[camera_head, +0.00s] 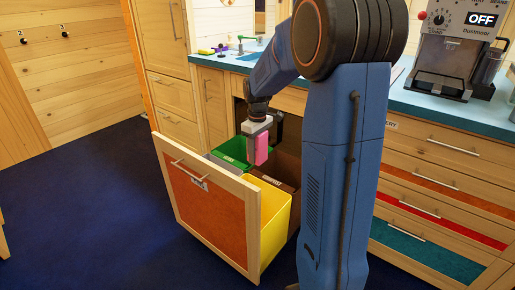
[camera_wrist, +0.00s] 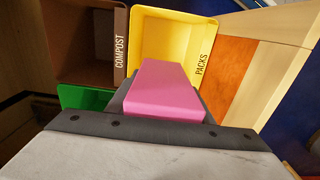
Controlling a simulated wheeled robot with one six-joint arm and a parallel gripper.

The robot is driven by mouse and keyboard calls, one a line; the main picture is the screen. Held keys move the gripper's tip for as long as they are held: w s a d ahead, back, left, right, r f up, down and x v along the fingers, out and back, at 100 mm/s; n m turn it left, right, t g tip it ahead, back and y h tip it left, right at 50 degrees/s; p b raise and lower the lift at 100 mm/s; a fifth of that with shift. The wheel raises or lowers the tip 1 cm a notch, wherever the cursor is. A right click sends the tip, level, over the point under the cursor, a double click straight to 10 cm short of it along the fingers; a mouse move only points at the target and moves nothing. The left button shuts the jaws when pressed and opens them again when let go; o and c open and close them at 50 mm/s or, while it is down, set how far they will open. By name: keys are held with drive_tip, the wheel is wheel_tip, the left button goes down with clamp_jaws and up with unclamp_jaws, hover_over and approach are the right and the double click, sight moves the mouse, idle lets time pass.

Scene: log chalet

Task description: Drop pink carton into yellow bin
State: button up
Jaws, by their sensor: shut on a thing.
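The pink carton (camera_head: 262,148) is held in my gripper (camera_head: 257,140), above the pulled-out bin drawer. In the wrist view the pink carton (camera_wrist: 165,90) is between the jaws and partly covers the near part of the yellow bin (camera_wrist: 172,28), which is marked PACKS. The yellow bin (camera_head: 270,220) is at the front right of the drawer in the head view. There the carton appears over the area of the green and brown bins, behind the yellow one. The gripper is shut on the carton. Its exact height above the bins is hard to tell.
The brown bin (camera_wrist: 80,45), marked COMPOST, is beside the yellow bin. The green bin (camera_head: 232,152) and a grey bin (camera_head: 217,162) share the drawer. The wooden drawer front (camera_head: 205,205) stands out over blue floor. A counter with a coffee machine (camera_head: 455,50) is at the right.

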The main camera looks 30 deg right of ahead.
drive_tip(key=shift+f, duration=0.2)
drive_tip(key=o, duration=1.1)
drive_tip(key=shift+r, duration=0.15)
wheel_tip(320, 180, up, 17)
drive_tip(key=shift+r, duration=0.1)
